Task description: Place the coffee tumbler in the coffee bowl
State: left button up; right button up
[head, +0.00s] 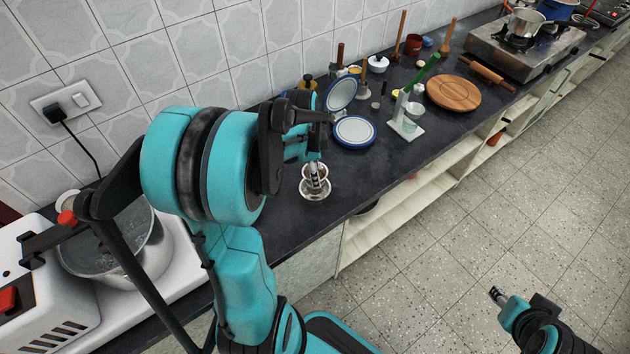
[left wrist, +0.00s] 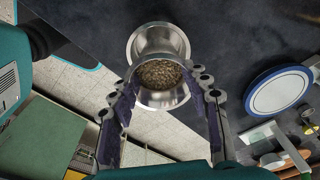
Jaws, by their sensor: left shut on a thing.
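The steel coffee tumbler (head: 314,169) is between the fingers of my left gripper (head: 316,180), which is shut on it. In the left wrist view the fingers of my left gripper (left wrist: 162,72) reach around the steel, and brown grainy contents show between them. The shallow steel coffee bowl (head: 314,194) is on the dark counter right under the tumbler. The bowl's shiny wall seems to show beyond the brown contents in the wrist view (left wrist: 157,37). I cannot tell whether tumbler and bowl touch. My right gripper (head: 497,293) is over the floor, away from the counter; its finger gap is unclear.
A blue-rimmed plate (head: 355,131) lies behind and right of the bowl. A stand with a glass (head: 411,117) and a round wooden board (head: 453,94) are farther right. A large steel pot (head: 125,245) is at left. The counter's front edge is close to the bowl.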

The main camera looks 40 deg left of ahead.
pick_arm(q)
notch_tip(320, 180, down, 4)
jog(key=shift+r+b, duration=0.1)
jog(key=shift+b, duration=0.7)
jog(key=shift+r, duration=0.1)
jog(key=o, duration=1.3)
